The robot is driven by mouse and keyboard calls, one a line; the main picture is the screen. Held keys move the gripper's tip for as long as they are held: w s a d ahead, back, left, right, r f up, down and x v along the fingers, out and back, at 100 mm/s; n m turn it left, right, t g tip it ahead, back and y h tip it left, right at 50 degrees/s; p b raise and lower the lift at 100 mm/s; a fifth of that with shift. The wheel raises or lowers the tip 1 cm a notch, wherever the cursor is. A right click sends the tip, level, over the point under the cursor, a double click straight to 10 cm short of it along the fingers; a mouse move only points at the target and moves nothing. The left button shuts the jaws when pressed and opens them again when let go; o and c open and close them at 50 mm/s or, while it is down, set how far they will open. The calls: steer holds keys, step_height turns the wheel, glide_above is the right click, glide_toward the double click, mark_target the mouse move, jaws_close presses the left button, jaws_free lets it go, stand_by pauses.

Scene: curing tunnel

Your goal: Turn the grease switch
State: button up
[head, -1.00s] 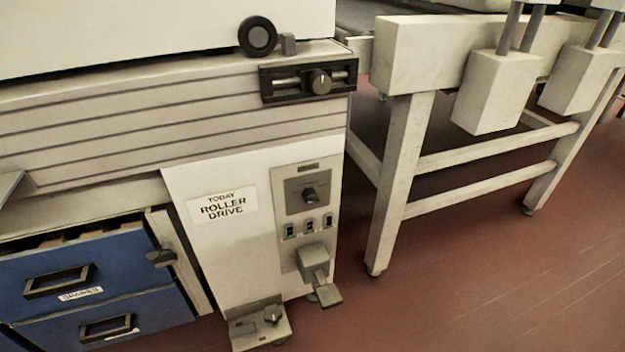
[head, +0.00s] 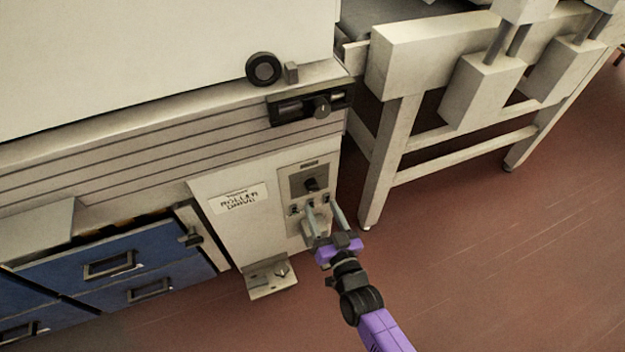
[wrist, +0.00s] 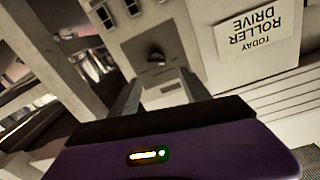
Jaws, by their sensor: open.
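No label reading grease is legible. A dark rotary knob (head: 311,184) sits on a dark square plate of the grey control panel (head: 291,178), on the white "roller drive" cabinet. A row of small rocker switches (head: 294,210) lies below it. My gripper (head: 323,206) is open and empty in front of this panel, its fingers overlapping the switch row in the head view. In the wrist view, upside down, the knob (wrist: 155,57) shows just beyond and between the fingertips (wrist: 160,78); I see no contact. Rocker switches (wrist: 104,15) appear at the upper left. The grey box below the switches is mostly hidden.
Another knob (head: 321,106) is on a black strip above, and one (head: 281,270) on a low foot box. A black wheel (head: 263,68) sits on the ledge. Blue drawers (head: 110,262) stand left; a white frame (head: 390,150) stands right. The red floor in front is clear.

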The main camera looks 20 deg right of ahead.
mark_target(314, 191)
steer(key=w, duration=0.5)
steer(key=w+b, duration=0.1)
steer(key=w, duration=0.1)
steer(key=shift+w+d+f, duration=0.2)
steer(key=shift+d+f, duration=0.1)
steer(key=shift+f, duration=0.05)
jaws_close()
